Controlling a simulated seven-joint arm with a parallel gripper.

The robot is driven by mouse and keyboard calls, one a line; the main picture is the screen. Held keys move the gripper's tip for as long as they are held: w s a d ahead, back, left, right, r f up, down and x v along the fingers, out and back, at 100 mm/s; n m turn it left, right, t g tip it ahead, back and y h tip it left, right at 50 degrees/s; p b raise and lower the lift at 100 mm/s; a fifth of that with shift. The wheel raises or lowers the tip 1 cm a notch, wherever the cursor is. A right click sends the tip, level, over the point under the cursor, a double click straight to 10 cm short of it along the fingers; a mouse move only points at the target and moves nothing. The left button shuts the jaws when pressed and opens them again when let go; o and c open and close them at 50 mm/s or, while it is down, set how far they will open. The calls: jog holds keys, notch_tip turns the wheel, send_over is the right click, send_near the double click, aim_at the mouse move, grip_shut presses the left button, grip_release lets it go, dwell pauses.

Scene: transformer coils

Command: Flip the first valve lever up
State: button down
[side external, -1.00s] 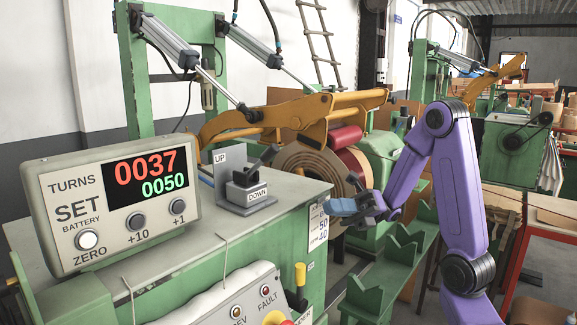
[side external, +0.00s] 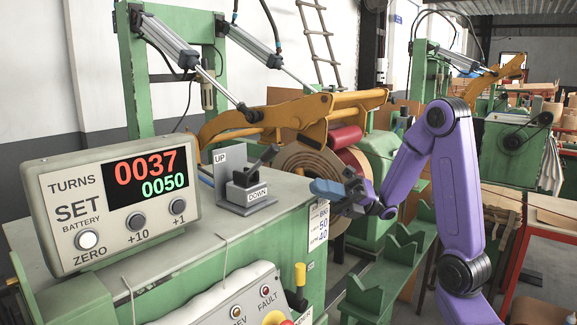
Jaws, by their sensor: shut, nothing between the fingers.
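The valve lever (side external: 262,157) is a dark handle on a grey block (side external: 246,187). It tilts up toward the right. An UP label (side external: 221,158) stands on the plate behind it and a DOWN label (side external: 257,195) is on the front of its base. My gripper (side external: 318,188) is at the end of the purple arm, to the right of the lever and apart from it. Its fingers are shut with nothing between them. A blue part shows at its tip, pointing left toward the lever.
The turns counter box (side external: 115,205) stands left of the lever on the green cabinet (side external: 270,235). A coil (side external: 315,165) and a yellow arm (side external: 290,120) are behind my gripper. Green V-shaped supports (side external: 395,265) stand below my arm. The cabinet top between counter and lever is mostly clear.

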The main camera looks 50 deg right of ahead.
aim_at(259, 162)
jog(key=w+a+r, duration=0.4)
jog(key=a+r, duration=0.1)
jog(key=shift+w+a+r, duration=0.15)
jog(key=shift+w+a, duration=0.15)
jog(key=shift+w, duration=0.1)
